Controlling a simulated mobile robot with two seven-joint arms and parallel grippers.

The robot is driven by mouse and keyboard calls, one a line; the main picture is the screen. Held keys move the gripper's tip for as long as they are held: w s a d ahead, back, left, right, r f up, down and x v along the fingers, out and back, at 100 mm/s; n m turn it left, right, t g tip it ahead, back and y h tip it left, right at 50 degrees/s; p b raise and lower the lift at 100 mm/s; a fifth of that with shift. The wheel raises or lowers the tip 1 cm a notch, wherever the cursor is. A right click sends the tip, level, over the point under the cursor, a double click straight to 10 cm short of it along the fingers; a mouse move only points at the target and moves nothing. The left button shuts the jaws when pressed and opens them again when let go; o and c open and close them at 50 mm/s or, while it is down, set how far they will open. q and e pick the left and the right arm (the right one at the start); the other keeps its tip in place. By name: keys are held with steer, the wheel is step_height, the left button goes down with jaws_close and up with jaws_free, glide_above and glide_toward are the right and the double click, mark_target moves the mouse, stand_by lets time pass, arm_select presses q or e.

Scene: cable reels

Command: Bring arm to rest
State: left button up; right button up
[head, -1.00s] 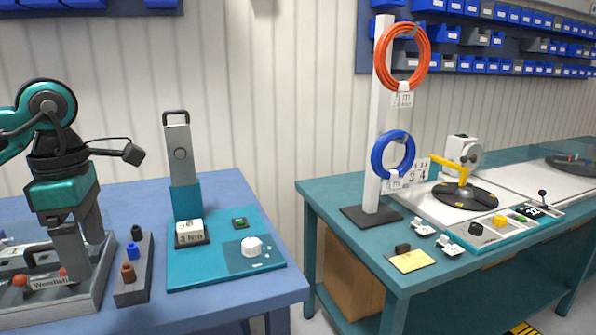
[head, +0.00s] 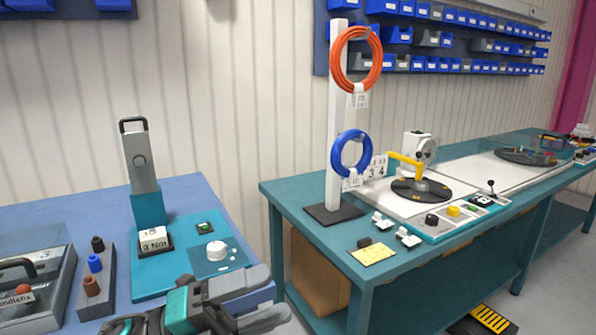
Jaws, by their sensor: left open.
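My left gripper (head: 275,295) is at the bottom of the head view, low in front of the blue table's front right corner. Its two grey fingers point right and are apart, with nothing seen between them. The teal and black arm (head: 185,310) comes in from the lower left and covers part of the table's front edge. My right gripper is not in view.
The teal bench (head: 290,203) carries an orange coil (head: 337,62), a blue coil (head: 335,150) and a black turntable (head: 405,192). A floor gap separates the tables.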

arm_select(q)
steer(key=w+a+f+n+t+y, duration=0.1)
steer(key=a+f+n+t+y, duration=0.45)
steer(key=n, duration=0.65)
steer(key=w+a+f+n+t+y, duration=0.2)
steer(key=f+n+t+y, duration=0.5)
steer(key=n, duration=0.4)
steer(key=s+a+f+n+g+y, duration=0.2)
steer(key=s+f+n, duration=0.3)
steer(key=f, duration=0.4)
steer(key=s+a+f+n+g+y, duration=0.3)
steer(key=s+f+n+y, duration=0.1)
steer(key=s+f, duration=0.4)
step_height(320, 180, down, 2)
steer(key=shift+s+f+n+g+p, duration=0.15)
steer(key=shift+n+g+p, duration=0.25)
steer(key=shift+n, duration=0.2)
